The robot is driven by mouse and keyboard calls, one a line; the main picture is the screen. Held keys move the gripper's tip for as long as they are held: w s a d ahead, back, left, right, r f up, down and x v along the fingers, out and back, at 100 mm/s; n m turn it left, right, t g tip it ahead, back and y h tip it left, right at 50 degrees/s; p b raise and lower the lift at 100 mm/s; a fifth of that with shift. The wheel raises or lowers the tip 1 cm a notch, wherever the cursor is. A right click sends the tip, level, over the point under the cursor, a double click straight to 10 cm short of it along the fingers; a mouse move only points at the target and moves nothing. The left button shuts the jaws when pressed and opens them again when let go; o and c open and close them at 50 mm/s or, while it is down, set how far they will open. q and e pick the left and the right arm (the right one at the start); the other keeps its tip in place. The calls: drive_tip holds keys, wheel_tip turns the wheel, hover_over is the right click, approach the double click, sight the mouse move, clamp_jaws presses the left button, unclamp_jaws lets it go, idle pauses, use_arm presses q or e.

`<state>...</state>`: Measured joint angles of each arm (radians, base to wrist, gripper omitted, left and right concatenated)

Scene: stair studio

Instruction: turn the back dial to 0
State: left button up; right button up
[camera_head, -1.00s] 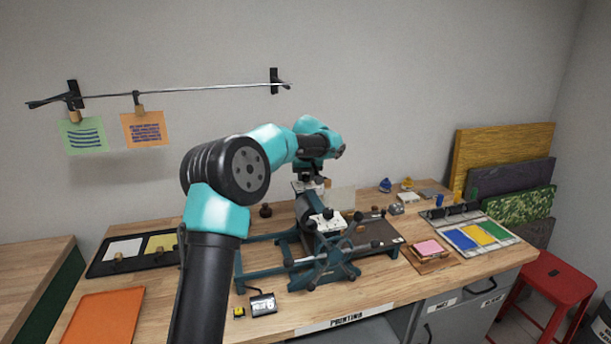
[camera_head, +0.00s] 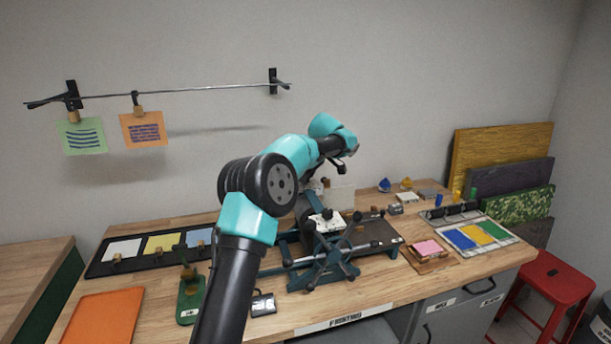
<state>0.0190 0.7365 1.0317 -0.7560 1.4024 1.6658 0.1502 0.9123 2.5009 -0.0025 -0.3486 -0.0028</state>
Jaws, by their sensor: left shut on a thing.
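The dark teal press (camera_head: 368,232) stands in the middle of the bench, with a spoked wheel on its front side. A white plate with a black knob (camera_head: 328,214) sits on its near side. The back dial (camera_head: 325,183) is at the press's far side, small and mostly hidden by my arm; its reading cannot be made out. My left gripper (camera_head: 312,181) is at that far side, its fingers small and partly hidden, shut on the back dial. My right gripper is not in view.
A dark tray (camera_head: 97,270) with colored sheets and an orange tray (camera_head: 104,318) lie at left. A green stand (camera_head: 190,300) and a small dark box (camera_head: 263,304) are near the front edge. Pink pads (camera_head: 428,248) and a color tray (camera_head: 507,239) are at right, beyond them a red stool (camera_head: 553,275).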

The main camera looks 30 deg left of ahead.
use_arm(q)
drive_tip(key=shift+n, duration=0.5)
drive_tip(key=o, duration=0.9)
